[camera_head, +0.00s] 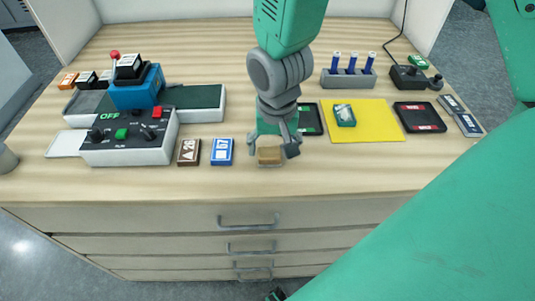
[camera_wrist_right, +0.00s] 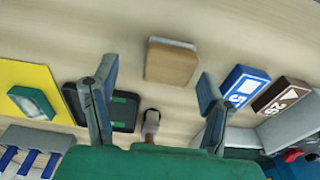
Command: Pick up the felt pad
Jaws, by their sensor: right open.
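The felt pad (camera_head: 269,156) looks like a small tan block with a pale layer along one edge. It lies on the wooden tabletop near the front edge, and shows as a tan block in the right wrist view (camera_wrist_right: 171,63). My right gripper (camera_head: 273,149) is open and points down over the pad, its fingers to either side of it in the head view. In the wrist view the open fingertips (camera_wrist_right: 157,80) frame the pad with gaps on both sides. Whether they touch the table is unclear.
Blue (camera_head: 221,152) and brown (camera_head: 188,152) labelled blocks lie left of the pad. A control box (camera_head: 130,140) with a blue-topped machine stands further left. A yellow mat (camera_head: 375,128) with a green block, black trays and a tube rack (camera_head: 348,79) are right. Drawers are below.

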